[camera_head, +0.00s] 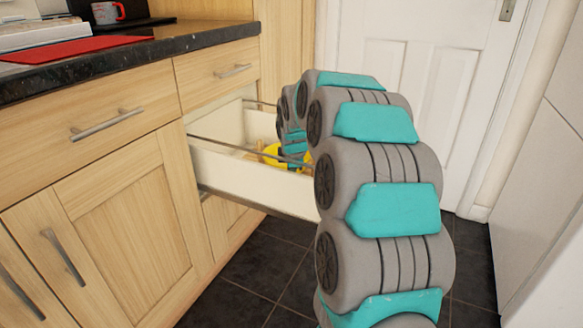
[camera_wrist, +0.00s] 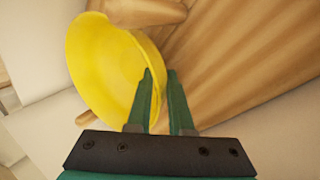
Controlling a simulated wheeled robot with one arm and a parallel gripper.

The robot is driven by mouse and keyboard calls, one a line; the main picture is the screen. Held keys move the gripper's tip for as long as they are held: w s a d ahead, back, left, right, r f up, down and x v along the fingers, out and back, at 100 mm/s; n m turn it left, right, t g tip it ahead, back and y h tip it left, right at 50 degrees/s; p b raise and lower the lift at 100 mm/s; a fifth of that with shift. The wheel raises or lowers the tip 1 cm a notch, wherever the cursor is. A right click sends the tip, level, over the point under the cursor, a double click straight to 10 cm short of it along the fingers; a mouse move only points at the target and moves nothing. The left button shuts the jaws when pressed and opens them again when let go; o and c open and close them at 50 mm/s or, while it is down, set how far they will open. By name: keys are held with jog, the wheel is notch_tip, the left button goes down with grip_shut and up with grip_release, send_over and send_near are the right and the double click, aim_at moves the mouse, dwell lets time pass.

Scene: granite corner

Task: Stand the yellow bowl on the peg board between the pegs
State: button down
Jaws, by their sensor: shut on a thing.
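The yellow bowl (camera_head: 271,152) shows inside the open drawer, partly hidden by my arm. In the wrist view the bowl (camera_wrist: 105,62) is tilted on edge, with its rim between the dark green fingers of my gripper (camera_wrist: 158,76), which is shut on it. The wooden peg board (camera_wrist: 235,60) lies beside and beneath the bowl, with a rounded peg (camera_wrist: 140,12) at the top of the wrist view. I cannot tell whether the bowl touches the board. In the head view, the fingers are hidden by my arm.
The open drawer (camera_head: 240,178) has pale walls and metal side rails around the board. A dark granite worktop (camera_head: 150,48) above holds a red mat (camera_head: 70,49) and a mug (camera_head: 107,12). A white door (camera_head: 430,85) stands behind my arm. Dark floor tiles are clear below.

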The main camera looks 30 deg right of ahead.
jog(key=shift+f, duration=0.25)
jog(key=c, duration=0.7)
grip_release()
jog(key=shift+c, duration=0.2)
jog(key=shift+r, duration=0.15)
jog(key=shift+r+p, duration=2.8)
jog(key=shift+r, duration=3.1)
